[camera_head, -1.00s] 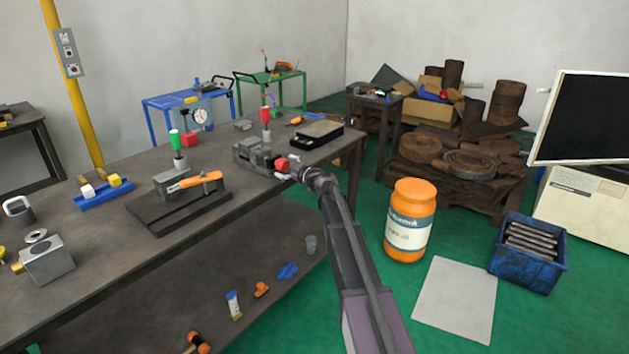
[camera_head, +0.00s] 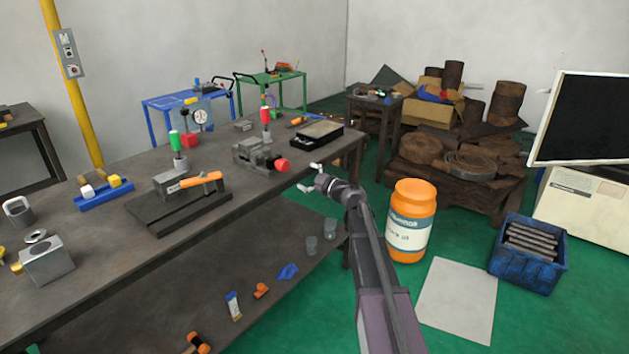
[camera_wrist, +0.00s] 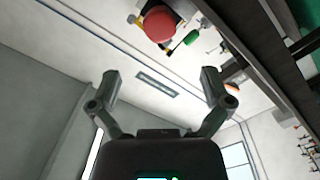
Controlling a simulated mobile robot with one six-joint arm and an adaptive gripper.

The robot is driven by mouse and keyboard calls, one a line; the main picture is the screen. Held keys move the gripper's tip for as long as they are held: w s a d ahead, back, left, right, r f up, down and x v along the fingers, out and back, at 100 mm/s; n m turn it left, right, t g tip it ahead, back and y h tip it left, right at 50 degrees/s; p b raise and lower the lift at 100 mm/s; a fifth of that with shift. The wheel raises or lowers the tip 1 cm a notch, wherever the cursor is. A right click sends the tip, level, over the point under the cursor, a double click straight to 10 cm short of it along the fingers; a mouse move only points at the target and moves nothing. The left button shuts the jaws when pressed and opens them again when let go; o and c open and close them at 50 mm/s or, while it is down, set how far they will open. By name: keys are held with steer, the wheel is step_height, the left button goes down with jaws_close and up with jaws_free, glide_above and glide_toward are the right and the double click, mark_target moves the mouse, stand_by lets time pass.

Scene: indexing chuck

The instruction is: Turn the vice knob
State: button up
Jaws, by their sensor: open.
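The grey vice (camera_head: 256,152) stands on the dark workbench near its right end. Its red knob (camera_head: 282,165) sticks out toward the bench's front edge. My gripper (camera_head: 308,177) is just off that edge, to the right of and a little below the knob, apart from it. In the wrist view my gripper (camera_wrist: 158,85) shows two spread fingers with nothing between them. The red knob (camera_wrist: 160,23) is there beyond the fingertips, near the top.
A red-topped handle (camera_head: 265,117) stands behind the vice, and a black tray (camera_head: 317,133) lies to its right. A block with an orange clamp (camera_head: 200,182) sits to the left. An orange barrel (camera_head: 411,220) stands on the floor beside my arm.

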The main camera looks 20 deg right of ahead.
mark_target(287, 167)
steer(key=shift+v, duration=1.6)
steer(key=shift+w+d+f+m+g+y, duration=0.1)
steer(key=shift+w+d+m+g+y, duration=0.1)
steer(key=shift+m, duration=0.65)
steer(key=shift+w+d+m+g+y, duration=0.1)
steer(key=shift+d+m+y, duration=0.1)
steer(key=shift+m, duration=0.7)
steer(key=shift+w+d+f+m+g+y, duration=0.1)
steer(key=shift+d+m+y, duration=0.1)
steer(key=shift+m, duration=0.65)
steer(key=shift+w+a, duration=0.1)
steer(key=x, duration=1.3)
steer(key=shift+w+a, duration=0.2)
steer(key=shift+r, duration=0.1)
steer(key=c, duration=1.2)
